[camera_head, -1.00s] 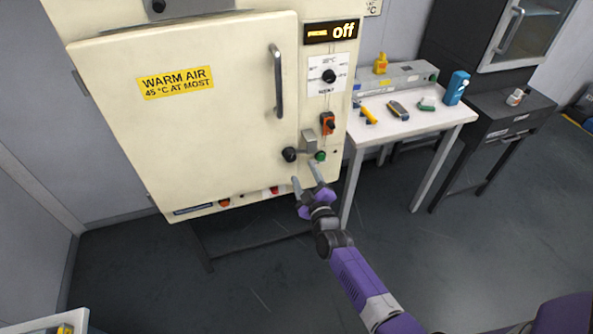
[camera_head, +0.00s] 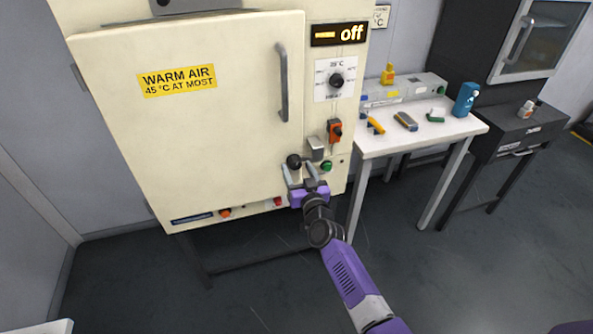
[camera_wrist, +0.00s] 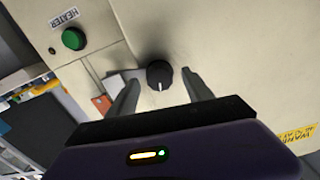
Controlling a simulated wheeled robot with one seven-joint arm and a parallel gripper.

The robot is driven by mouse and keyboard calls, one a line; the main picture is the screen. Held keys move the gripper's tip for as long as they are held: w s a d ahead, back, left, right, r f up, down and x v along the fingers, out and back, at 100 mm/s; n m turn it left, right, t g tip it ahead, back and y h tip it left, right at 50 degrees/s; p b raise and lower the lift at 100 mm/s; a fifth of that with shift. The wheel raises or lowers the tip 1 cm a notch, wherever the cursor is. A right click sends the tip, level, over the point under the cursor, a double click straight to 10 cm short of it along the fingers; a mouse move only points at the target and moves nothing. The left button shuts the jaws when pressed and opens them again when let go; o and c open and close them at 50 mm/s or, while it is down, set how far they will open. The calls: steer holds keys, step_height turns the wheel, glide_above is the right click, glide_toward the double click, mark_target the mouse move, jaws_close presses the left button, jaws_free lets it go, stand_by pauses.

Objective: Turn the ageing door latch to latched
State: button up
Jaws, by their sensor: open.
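The door latch is a round black knob (camera_head: 293,161) at the lower right edge of the cream cabinet door (camera_head: 200,110). In the wrist view the knob (camera_wrist: 160,75) shows a pale pointer line and sits just beyond the fingertips, between them in the picture. A small grey metal bracket (camera_head: 316,149) is to its right. My gripper (camera_head: 298,170) is open in front of the knob, one finger to each side of it; the wrist view also shows my gripper (camera_wrist: 164,82). I cannot tell whether the fingers touch the knob. The door appears shut.
A green heater button (camera_head: 327,166) and an orange switch (camera_head: 335,131) sit close to the right of the knob. A white table (camera_head: 425,132) with small items stands right.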

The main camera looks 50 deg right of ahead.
steer(key=shift+x, duration=0.8)
jaws_close()
